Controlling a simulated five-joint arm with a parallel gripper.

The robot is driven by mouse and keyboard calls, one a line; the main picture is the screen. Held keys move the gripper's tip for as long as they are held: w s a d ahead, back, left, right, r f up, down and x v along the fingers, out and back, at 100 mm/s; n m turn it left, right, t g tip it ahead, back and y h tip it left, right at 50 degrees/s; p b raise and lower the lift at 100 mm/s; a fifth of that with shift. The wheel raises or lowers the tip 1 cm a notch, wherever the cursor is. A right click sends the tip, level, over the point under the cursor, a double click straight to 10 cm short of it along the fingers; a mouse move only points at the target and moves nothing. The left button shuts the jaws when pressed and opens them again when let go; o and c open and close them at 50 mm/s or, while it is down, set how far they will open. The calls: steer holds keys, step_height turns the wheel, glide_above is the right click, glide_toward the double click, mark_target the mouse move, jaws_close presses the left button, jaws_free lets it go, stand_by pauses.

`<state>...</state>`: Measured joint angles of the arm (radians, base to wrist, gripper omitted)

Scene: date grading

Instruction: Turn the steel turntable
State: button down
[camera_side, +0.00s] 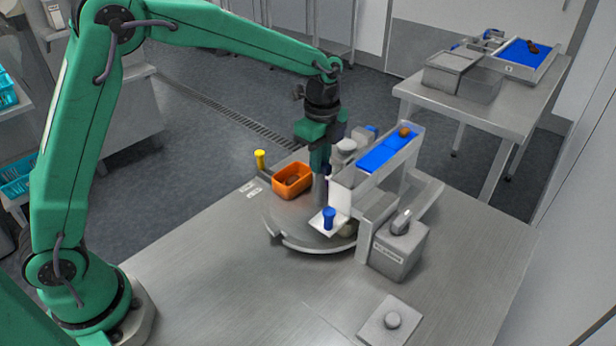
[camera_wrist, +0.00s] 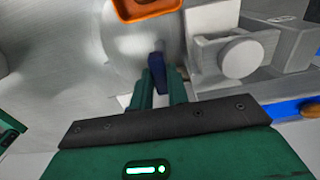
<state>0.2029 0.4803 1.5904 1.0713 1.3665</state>
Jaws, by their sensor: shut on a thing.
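The steel turntable (camera_side: 283,222) is a round plate on the steel table, partly hidden by my gripper and the white plate. It shows in the wrist view (camera_wrist: 122,45) ahead of my fingers. An orange tray (camera_side: 293,181) with a dark brown thing inside stands at its back left; its near edge shows at the top of the wrist view (camera_wrist: 150,12). My gripper (camera_side: 319,172) points down over the turntable. In the wrist view, its fingers (camera_wrist: 157,92) are shut on a dark blue peg (camera_wrist: 157,70). Its lower end is hard to make out.
A blue belt (camera_side: 385,152) with a brown date (camera_side: 404,132) stands close on the right. A blue knob (camera_side: 329,217) stands on a white plate in front. A yellow peg (camera_side: 260,158) is at the back left. A grey box (camera_side: 400,249) stands at right. The table's front left is clear.

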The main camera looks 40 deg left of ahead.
steer(key=shift+r, duration=0.15)
steer(key=c, duration=1.4)
jaws_free()
steer(key=shift+o, duration=0.2)
steer(key=shift+r, duration=3.85)
